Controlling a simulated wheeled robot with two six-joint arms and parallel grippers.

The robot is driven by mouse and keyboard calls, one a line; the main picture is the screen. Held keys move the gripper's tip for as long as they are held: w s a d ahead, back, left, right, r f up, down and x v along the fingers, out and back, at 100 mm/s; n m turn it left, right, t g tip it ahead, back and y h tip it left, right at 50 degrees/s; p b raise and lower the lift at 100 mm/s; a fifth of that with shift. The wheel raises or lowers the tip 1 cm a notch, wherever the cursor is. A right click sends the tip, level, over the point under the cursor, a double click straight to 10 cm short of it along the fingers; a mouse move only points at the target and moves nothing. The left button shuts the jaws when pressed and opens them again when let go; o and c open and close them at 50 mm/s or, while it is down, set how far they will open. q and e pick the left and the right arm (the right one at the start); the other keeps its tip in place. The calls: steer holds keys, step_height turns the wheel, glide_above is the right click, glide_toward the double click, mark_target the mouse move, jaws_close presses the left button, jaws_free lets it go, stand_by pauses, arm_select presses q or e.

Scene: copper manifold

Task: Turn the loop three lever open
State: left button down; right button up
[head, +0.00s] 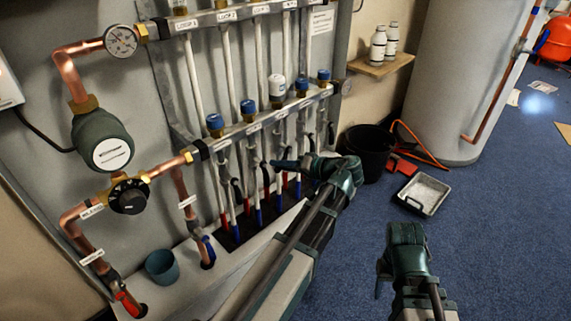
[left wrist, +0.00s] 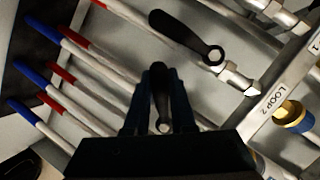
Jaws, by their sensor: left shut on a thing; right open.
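The copper manifold's lower bar (head: 262,124) runs along the wall, with black levers on the valves below it. My left gripper (head: 287,164) reaches in to this row. In the left wrist view its fingers (left wrist: 160,105) are shut on a black lever (left wrist: 160,78), with a round pivot below the grip. This lever is beside the one by the LOOP 2 label (left wrist: 268,102), so it appears to be the loop three lever; its own label is hidden. The loop two lever (left wrist: 180,35) lies slanted, apart from my fingers. My right gripper (head: 386,268) is open and empty over the carpet.
White pipes with red and blue ends (left wrist: 75,75) stand close around the left gripper. A gauge (head: 121,40), a pump (head: 103,139) and a teal cup (head: 162,266) are at left. A black bucket (head: 369,150) and a paint tray (head: 424,193) stand on the floor.

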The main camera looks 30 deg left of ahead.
arm_select(q)
steer(key=shift+w+d+f+n+t+h, duration=0.1)
steer(key=shift+w+f+n+t+h, duration=0.15)
steer(key=shift+n, duration=0.2)
steer(key=shift+w+d+f+n+t+h, duration=0.15)
steer(key=shift+f+n+t, duration=0.1)
steer(key=shift+n+t, duration=0.15)
steer(key=shift+w+d+f+n+t+h+b, duration=0.15)
steer(key=shift+w+f+n+t+h+b, duration=0.1)
steer(key=shift+w+n+t, duration=0.5)
steer(key=shift+w+d+f+n+t+h+b, duration=0.1)
steer(key=shift+w+d+f+n+t+h, duration=0.2)
steer(key=shift+n, duration=0.7)
steer(key=shift+w+d+f+n+t+h+b, duration=0.1)
steer(key=shift+w+n+t+h+b, duration=0.15)
steer(key=shift+w+n+t, duration=0.4)
steer(key=shift+r+n+t, duration=0.1)
steer(key=shift+n+t, duration=0.15)
steer(key=shift+n, duration=0.1)
steer(key=c, duration=0.8)
jaws_free()
steer(key=shift+o, duration=0.2)
